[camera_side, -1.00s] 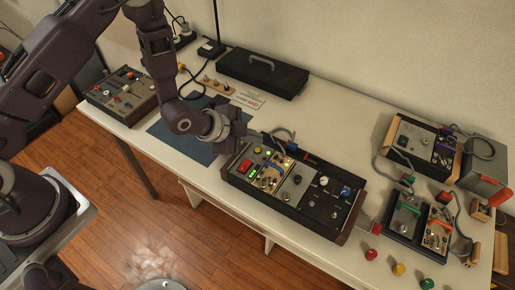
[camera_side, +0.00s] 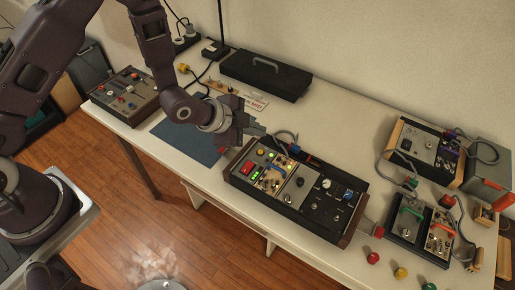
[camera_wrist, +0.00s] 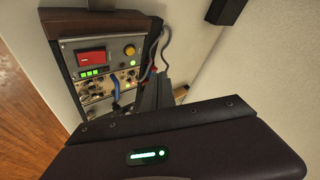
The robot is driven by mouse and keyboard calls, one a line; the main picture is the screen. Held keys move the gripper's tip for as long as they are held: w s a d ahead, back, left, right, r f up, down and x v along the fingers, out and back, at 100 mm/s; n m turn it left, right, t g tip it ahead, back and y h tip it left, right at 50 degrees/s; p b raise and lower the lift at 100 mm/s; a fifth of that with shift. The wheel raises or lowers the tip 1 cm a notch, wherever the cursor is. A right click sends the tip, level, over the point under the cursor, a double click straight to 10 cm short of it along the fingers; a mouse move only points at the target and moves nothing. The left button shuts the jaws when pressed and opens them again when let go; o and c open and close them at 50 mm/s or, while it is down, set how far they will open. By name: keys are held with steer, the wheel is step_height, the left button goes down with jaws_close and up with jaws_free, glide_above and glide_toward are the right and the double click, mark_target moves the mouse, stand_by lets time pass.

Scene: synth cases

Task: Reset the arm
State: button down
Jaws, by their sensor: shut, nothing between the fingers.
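My gripper (camera_side: 252,131) is over the table, just behind and left of the central black control panel (camera_side: 324,208). Its fingers are shut and empty, and they look apart from the panel. The arm reaches in from the left.
A blue mat (camera_side: 188,144) lies under my wrist. A black case (camera_side: 265,74) stands behind, and another panel (camera_side: 125,94) at the left. More panels with cables (camera_side: 423,150) stand at the right, near red, yellow and green knobs (camera_side: 401,273).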

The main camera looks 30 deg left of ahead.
steer(key=s+a+r+n+y, duration=0.1)
steer(key=s+a+r+n, duration=0.15)
steer(key=r, duration=0.45)
steer(key=s+a+r+n+y, duration=0.1)
steer(key=s+a+r+n, duration=0.15)
steer(key=r, duration=0.35)
steer(key=s+a+r+n+y, duration=0.1)
steer(key=s+a+r, duration=0.1)
steer(key=a+r, duration=0.35)
steer(key=s+a+r+n+g, duration=0.1)
steer(key=s+r+n, duration=0.3)
steer(key=s, duration=0.7)
steer(key=s+a+r+n+g, duration=0.1)
steer(key=s+r+n, duration=0.2)
steer(key=s, duration=0.8)
steer(key=shift+s+r+n+g+y, duration=0.15)
steer(key=shift+r+n+g+y, duration=0.25)
steer(key=shift+r, duration=0.2)
